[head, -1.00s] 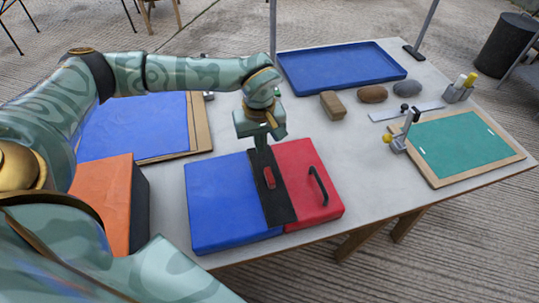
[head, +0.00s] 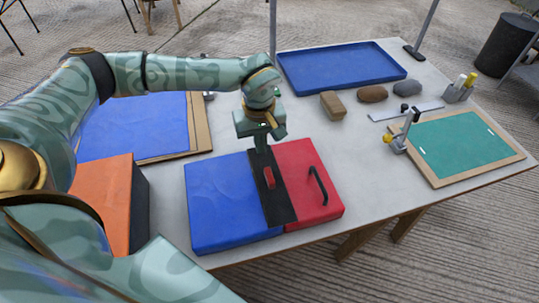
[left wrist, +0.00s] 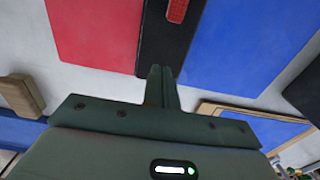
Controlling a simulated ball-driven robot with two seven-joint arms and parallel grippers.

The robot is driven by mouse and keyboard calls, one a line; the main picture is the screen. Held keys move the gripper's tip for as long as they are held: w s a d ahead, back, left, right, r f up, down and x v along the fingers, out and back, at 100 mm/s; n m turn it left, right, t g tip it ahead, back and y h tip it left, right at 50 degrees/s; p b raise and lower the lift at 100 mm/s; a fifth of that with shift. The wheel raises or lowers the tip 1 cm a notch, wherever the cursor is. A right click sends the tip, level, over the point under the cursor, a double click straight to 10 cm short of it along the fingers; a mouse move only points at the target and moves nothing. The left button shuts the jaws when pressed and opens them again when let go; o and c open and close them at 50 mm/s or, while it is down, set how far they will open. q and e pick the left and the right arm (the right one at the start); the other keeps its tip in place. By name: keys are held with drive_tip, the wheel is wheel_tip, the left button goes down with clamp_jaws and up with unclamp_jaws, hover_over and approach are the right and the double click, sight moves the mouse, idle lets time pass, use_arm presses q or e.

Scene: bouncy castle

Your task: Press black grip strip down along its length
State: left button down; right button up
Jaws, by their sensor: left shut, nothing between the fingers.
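The black grip strip (head: 275,200) runs from back to front over the seam between a blue panel (head: 225,205) and a red panel (head: 310,170). A small red piece (head: 269,177) lies on the strip. My left gripper (head: 261,148) is shut and empty, pointing down at the strip's far end. In the left wrist view its fingertips (left wrist: 161,70) are together over the end of the black strip (left wrist: 165,45). I cannot tell whether they touch it. My right gripper is not in view.
A black handle (head: 318,186) stands up from the red panel. An orange and black block (head: 105,200) is at the left. A green framed board (head: 465,145) is at the right.

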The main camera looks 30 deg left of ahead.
use_arm(q)
drive_tip(key=shift+f+b, duration=0.3)
drive_tip(key=shift+f, duration=0.65)
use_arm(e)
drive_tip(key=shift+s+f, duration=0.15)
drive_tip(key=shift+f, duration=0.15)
